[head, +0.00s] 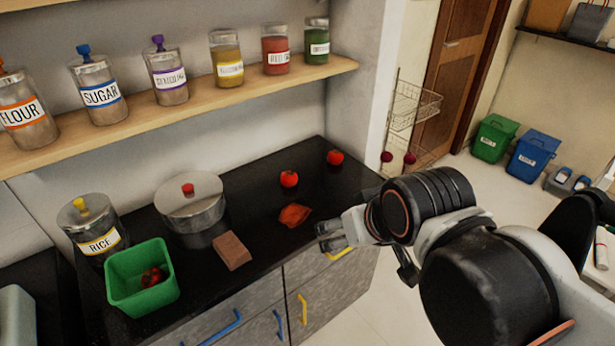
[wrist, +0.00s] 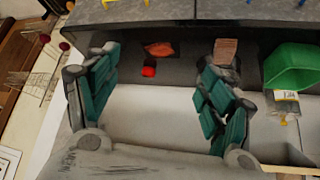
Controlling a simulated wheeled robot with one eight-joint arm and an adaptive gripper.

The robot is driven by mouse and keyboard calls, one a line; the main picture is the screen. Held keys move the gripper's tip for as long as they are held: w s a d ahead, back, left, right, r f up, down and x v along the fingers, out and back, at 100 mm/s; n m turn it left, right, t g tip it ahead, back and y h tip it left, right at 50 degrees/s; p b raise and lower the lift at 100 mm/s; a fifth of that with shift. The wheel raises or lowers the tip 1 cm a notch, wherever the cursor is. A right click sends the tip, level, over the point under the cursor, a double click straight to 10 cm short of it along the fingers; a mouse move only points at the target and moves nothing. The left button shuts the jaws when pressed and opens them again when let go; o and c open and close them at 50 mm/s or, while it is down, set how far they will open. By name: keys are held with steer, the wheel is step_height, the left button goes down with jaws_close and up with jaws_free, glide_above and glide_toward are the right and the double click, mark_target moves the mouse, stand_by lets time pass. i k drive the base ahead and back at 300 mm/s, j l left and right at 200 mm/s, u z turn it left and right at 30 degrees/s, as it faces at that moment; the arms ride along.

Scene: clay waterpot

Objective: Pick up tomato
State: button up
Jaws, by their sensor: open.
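Two red tomatoes lie on the black counter in the head view. One tomato (head: 289,179) is near the middle, and the other tomato (head: 335,157) is farther back to the right, near the wall end. In the wrist view one tomato (wrist: 149,71) shows between the spread fingers, apart from both; I cannot tell for sure which one it is. My gripper (head: 327,236) is at the counter's front right edge, in front of the tomatoes. Its green-padded fingers (wrist: 160,60) are open and empty in the wrist view.
A crumpled orange-red item (head: 295,215) lies between my gripper and the nearer tomato. A brown block (head: 232,251), a metal pot (head: 192,213), a rice jar (head: 95,232) and a green bin (head: 140,285) stand left. A shelf (head: 190,92) with jars hangs above.

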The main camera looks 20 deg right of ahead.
mark_target(288, 179)
steer(key=i+l, duration=0.1)
steer(key=l, duration=0.65)
steer(key=l+u, duration=0.15)
steer(key=l, duration=0.6)
steer(key=i, duration=0.05)
